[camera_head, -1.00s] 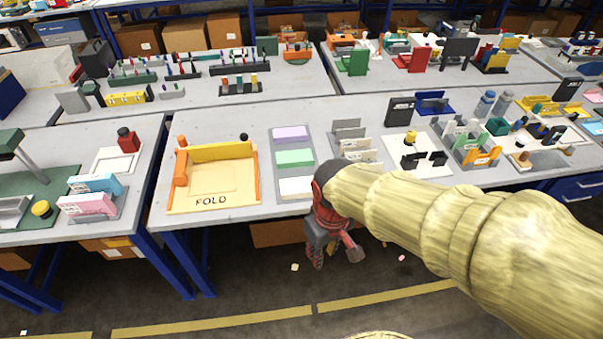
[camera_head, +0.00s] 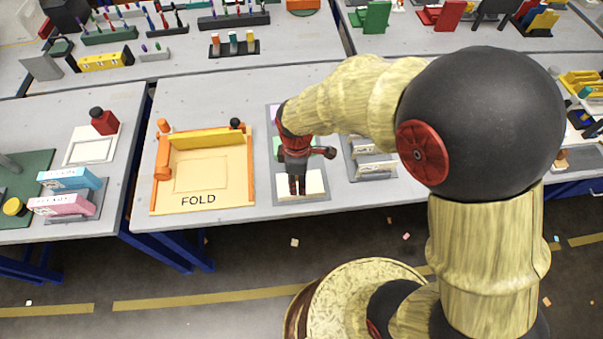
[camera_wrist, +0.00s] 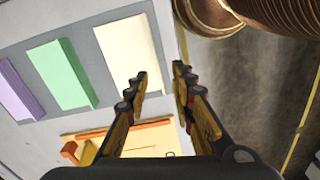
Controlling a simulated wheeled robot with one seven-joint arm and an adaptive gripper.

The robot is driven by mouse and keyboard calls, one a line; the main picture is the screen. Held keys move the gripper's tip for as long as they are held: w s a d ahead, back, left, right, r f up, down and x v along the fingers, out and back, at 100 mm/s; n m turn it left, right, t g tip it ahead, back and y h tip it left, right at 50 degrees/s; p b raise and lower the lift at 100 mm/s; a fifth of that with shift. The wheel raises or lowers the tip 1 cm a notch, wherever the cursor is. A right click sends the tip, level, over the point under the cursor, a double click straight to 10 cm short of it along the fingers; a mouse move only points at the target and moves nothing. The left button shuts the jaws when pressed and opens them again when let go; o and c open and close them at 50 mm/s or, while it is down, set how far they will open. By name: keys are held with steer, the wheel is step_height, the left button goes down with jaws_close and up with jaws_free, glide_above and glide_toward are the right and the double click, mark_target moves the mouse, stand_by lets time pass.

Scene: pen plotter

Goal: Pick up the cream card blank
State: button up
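The cream card blank (camera_head: 316,184) lies on the front end of a grey tray (camera_head: 258,187), near the table's front edge. It also shows in the wrist view (camera_wrist: 127,50), beside my fingers. My gripper (camera_head: 296,190) hangs over the card in the head view and hides its middle. In the wrist view my gripper (camera_wrist: 162,74) has its two fingers apart with nothing between them. One fingertip overlaps the card's edge in the picture, the other lies beyond it. Whether a finger touches the card, I cannot tell.
A green blank (camera_wrist: 61,72) and a purple blank (camera_wrist: 18,90) lie in the same tray. An orange-edged FOLD board (camera_head: 198,200) stands to the left. A grey holder with white cards (camera_head: 375,165) stands close on the right. The floor lies beyond the table's front edge.

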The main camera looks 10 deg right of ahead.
steer(key=shift+w+f+n+b, duration=0.2)
steer(key=shift+f+n, duration=0.35)
steer(key=shift+f, duration=0.1)
steer(key=shift+w+f+n+b, duration=0.15)
steer(key=shift+f+n+b, duration=0.05)
steer(key=shift+f+n, duration=0.4)
steer(key=f+b, duration=0.1)
steer(key=f, duration=0.1)
steer(key=d+f+b, duration=0.1)
steer(key=f, duration=0.1)
steer(key=shift+s+f, duration=0.15)
steer(key=shift+f, duration=0.5)
steer(key=shift+r, duration=0.1)
steer(key=shift+c, duration=0.8)
steer(key=c, duration=0.4)
jaws_close()
